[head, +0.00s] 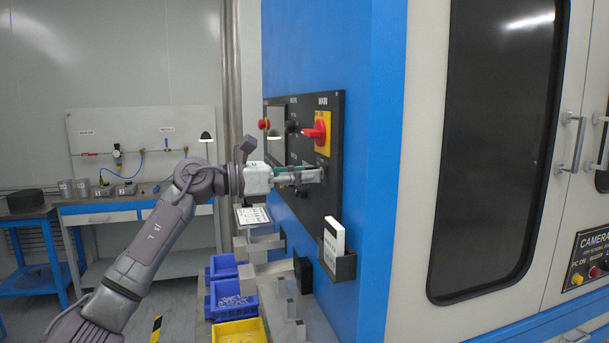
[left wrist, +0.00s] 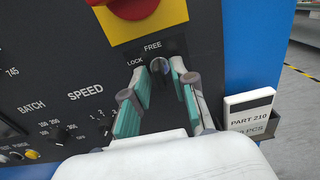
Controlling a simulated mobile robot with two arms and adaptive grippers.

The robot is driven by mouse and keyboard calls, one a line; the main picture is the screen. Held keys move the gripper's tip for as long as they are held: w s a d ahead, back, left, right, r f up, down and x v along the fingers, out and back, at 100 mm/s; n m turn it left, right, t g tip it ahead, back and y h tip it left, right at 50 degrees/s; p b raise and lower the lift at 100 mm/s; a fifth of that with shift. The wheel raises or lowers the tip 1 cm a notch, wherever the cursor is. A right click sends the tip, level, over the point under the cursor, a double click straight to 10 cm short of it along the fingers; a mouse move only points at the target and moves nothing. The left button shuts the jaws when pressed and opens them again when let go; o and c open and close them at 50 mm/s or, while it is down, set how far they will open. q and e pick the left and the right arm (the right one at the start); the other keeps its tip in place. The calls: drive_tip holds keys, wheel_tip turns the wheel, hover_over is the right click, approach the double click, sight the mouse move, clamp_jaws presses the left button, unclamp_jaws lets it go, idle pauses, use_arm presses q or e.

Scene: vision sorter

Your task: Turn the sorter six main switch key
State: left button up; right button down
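The lock/free key switch (left wrist: 158,67) is a small dark knob on the black control panel (left wrist: 60,50), below the red rotary handle (left wrist: 130,8) on its yellow plate. My left gripper (left wrist: 161,76) is open, with its green-padded fingers on either side of the key switch and a visible gap between them. I cannot tell how deep the tips reach around it. In the head view my left gripper (head: 322,174) is at the panel below the red handle (head: 316,132) and hides the key. My right gripper is out of view.
Speed and batch knobs (left wrist: 104,125) are left. Blue bins (head: 235,300) and a yellow bin (head: 240,332) stand below my arm.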

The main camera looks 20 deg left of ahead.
use_arm(q)
drive_tip(key=shift+a, duration=0.15)
drive_tip(key=v, duration=1.2)
idle(0.3)
